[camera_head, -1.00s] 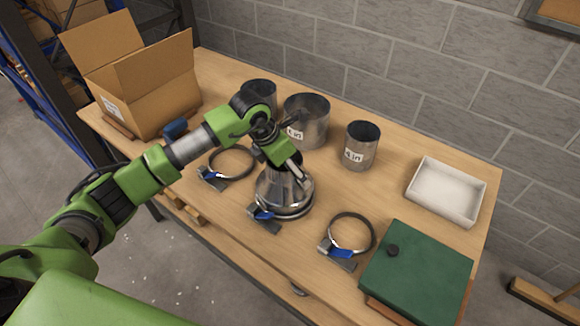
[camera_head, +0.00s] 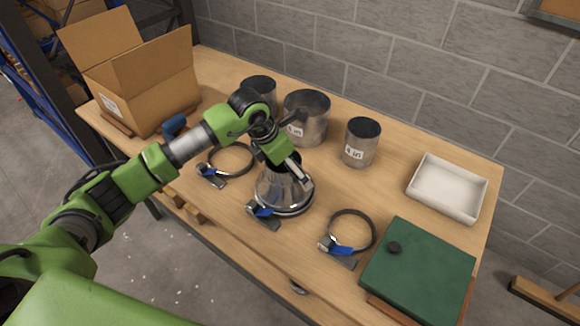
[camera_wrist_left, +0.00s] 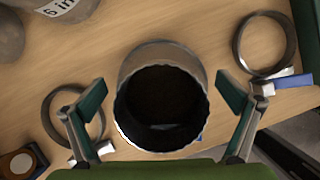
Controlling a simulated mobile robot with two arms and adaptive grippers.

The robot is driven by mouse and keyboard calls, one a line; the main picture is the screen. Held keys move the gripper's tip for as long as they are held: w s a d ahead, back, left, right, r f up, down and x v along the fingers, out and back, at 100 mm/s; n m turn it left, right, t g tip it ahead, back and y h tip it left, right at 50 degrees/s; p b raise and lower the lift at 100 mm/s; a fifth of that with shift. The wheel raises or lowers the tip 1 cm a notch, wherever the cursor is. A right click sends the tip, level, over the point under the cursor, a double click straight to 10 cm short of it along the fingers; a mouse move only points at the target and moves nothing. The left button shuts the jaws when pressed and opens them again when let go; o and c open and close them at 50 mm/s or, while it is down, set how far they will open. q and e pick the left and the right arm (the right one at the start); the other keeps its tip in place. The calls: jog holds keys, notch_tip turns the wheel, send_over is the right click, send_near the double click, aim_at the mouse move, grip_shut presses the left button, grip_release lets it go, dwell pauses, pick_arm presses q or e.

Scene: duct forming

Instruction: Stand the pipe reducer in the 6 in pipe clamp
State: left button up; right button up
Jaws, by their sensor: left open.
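The pipe reducer (camera_head: 278,190) is a shiny metal cone, standing upright with its wide end down in the middle pipe clamp (camera_head: 263,216), which has a blue lever. The clamp's ring shows around the reducer's base. Its size label cannot be read. My left gripper (camera_head: 288,165) is at the reducer's narrow top. In the left wrist view the open gripper (camera_wrist_left: 161,90) has one finger on each side of the reducer's round dark mouth (camera_wrist_left: 160,108), with gaps visible between. My right gripper is not in view.
Other ring clamps lie left (camera_head: 232,162) and right (camera_head: 352,232). Metal pipes stand behind, including a 4 in pipe (camera_head: 361,143). A cardboard box (camera_head: 150,90), a white tray (camera_head: 447,189) and a green case (camera_head: 418,262) also occupy the workbench.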

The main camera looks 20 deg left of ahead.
pick_arm(q)
jog(key=v, duration=1.1)
jog(key=shift+s+r, duration=0.15)
jog(key=shift+r, duration=0.15)
